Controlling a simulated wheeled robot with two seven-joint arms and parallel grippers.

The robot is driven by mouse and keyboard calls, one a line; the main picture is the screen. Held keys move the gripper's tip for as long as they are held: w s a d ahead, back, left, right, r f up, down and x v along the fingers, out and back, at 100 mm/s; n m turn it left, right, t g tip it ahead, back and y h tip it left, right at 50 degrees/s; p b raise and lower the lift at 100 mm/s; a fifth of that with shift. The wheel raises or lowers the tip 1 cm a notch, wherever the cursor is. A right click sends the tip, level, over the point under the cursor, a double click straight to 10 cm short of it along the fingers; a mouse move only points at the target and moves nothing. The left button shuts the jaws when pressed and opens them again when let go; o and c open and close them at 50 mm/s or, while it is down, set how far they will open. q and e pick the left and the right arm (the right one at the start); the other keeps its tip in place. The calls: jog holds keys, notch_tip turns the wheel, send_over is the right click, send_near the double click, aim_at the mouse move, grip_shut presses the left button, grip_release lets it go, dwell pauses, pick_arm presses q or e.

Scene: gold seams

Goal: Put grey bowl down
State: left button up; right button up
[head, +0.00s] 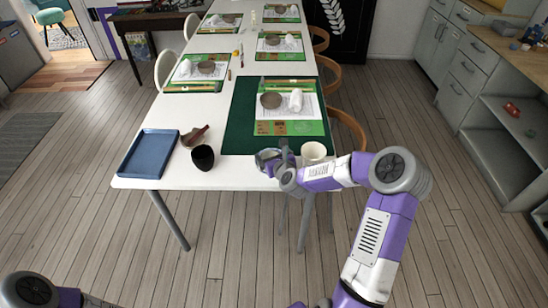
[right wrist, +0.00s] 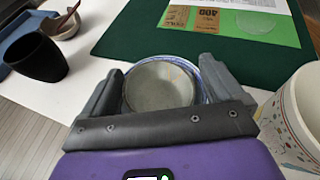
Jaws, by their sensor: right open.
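The grey bowl (right wrist: 160,88) sits near the table's front edge, between the spread fingers of my right gripper (right wrist: 165,85). A blue-and-white rim (right wrist: 210,75) shows around its far right side; I cannot tell whether the bowl is inside that piece or in front of it. In the head view the right gripper (head: 272,160) largely covers the bowl. The gripper is open, with a finger on each side of the bowl. My left arm shows only at the bottom left, and its gripper is out of view.
A white patterned cup (head: 314,151) stands close to the right of the gripper. A black cup (head: 203,157), a brown-grey bowl with a handle-like piece (head: 194,138) and a blue tray (head: 149,153) are to the left. A green mat (head: 238,118) lies behind, with papers and another bowl.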

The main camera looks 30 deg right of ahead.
jog(key=shift+s+a+r+p, duration=0.1)
jog(key=shift+a+r+p, duration=0.15)
jog(key=shift+p, duration=0.4)
jog(key=r+p+v, duration=0.1)
jog(key=p+v, duration=0.2)
jog(key=v, duration=0.9)
jog(key=s+a+f+n+g+y, duration=0.3)
jog(key=a+f+n, duration=0.5)
jog(key=n, duration=0.1)
jog(key=s+a+f+n+g+y, duration=0.3)
jog(key=a+f+n, duration=0.5)
jog(key=f+n, duration=0.1)
jog(key=s+a+f+n+g, duration=0.3)
jog(key=s+n, duration=0.3)
jog(key=n, duration=0.2)
jog(key=s+a+f+n+g, duration=0.3)
jog(key=s+f+n+g, duration=0.1)
jog(key=s+n, duration=0.3)
jog(key=shift+s+a+f+n+y, duration=0.2)
jog(key=shift+a+f+n+y, duration=0.2)
jog(key=shift+f+n, duration=0.5)
